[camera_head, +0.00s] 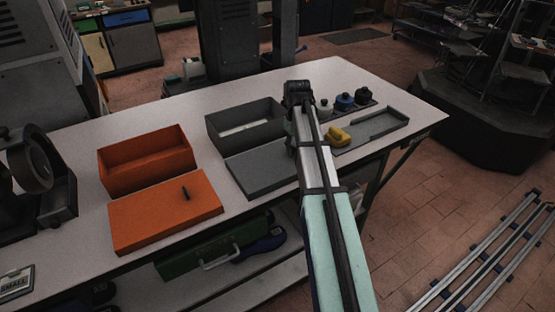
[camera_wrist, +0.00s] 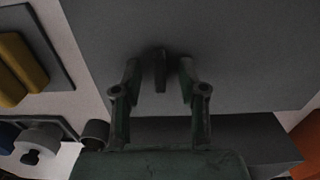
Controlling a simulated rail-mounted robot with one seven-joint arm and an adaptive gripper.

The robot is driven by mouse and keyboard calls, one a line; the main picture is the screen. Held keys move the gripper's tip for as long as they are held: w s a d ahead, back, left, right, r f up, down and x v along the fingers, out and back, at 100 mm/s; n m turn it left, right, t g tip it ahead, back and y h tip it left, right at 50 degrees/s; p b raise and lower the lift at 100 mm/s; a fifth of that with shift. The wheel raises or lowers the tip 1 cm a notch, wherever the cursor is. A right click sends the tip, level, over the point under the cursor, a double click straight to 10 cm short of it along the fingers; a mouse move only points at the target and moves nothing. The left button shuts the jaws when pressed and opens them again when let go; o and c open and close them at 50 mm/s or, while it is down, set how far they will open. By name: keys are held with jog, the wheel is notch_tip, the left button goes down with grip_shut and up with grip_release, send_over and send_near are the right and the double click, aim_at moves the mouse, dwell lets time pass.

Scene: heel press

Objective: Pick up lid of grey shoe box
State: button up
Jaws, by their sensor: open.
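The grey shoe box lid (camera_head: 262,172) lies flat on the table in front of the open grey shoe box (camera_head: 244,127) in the head view. In the wrist view the lid (camera_wrist: 210,50) fills much of the picture, and a small dark upright handle (camera_wrist: 161,72) stands on it. My gripper (camera_wrist: 158,76) is open over the lid, with one finger on each side of the handle. I see gaps on both sides, so the fingers look apart from it. In the head view my arm hides the handle and the fingers.
An orange box (camera_head: 146,160) and its orange lid (camera_head: 165,211) lie to the left. A yellow object (camera_head: 337,137), several small bottles (camera_head: 345,101) and a grey tray (camera_head: 385,128) are to the right.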

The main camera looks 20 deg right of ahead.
grip_shut()
dwell(0.4)
